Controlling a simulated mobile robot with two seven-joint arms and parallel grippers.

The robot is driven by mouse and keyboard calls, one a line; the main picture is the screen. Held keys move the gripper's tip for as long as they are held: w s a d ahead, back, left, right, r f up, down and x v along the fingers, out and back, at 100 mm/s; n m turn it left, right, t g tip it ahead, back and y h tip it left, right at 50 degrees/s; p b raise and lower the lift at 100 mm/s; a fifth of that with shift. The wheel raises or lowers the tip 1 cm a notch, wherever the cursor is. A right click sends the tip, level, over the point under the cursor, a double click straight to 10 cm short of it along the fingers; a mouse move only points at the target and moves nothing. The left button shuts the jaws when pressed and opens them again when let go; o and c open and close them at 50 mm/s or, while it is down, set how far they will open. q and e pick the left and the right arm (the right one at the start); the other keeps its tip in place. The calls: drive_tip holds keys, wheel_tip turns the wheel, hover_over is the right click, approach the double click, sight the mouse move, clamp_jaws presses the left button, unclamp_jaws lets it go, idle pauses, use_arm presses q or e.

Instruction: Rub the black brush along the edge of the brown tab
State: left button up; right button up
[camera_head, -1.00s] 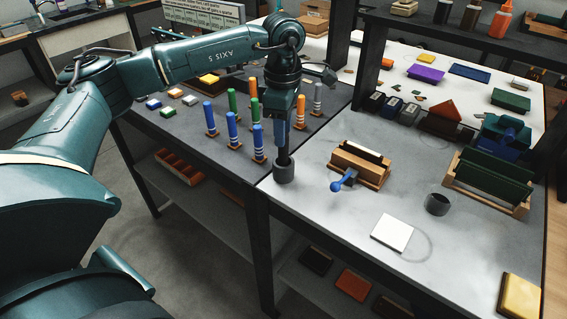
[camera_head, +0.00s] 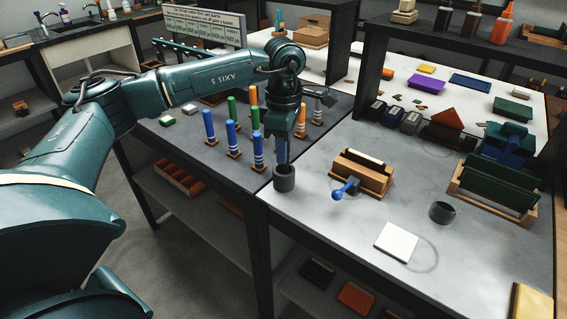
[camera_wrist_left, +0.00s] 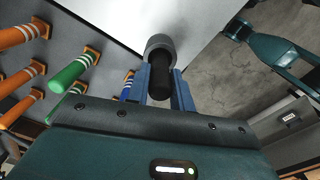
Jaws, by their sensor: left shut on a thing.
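My left gripper (camera_head: 283,155) points down, with its blue fingers shut on a black cylindrical piece, which I take for the black brush (camera_wrist_left: 160,60). The lower end of that piece is inside a round grey cup (camera_head: 284,180) at the left edge of the light bench top; the cup hides it. The cup also shows in the wrist view (camera_wrist_left: 160,43). To the right is a wooden fixture (camera_head: 352,185) with a brown upright part, a pale strip and a blue knobbed lever (camera_head: 345,189). I cannot tell which part is the brown tab. My right gripper is out of view.
Striped posts (camera_head: 231,139) stand left of the gripper. A second grey cup (camera_head: 441,212), a white square (camera_head: 396,242) and a rack with green plates (camera_head: 495,184) are to the right.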

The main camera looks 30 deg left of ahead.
use_arm(q)
clamp_jaws()
drive_tip(key=shift+r, duration=0.15)
wheel_tip(320, 180, up, 7)
drive_tip(key=p, duration=0.5)
drive_tip(key=shift+o, duration=1.2)
unclamp_jaws()
clamp_jaws()
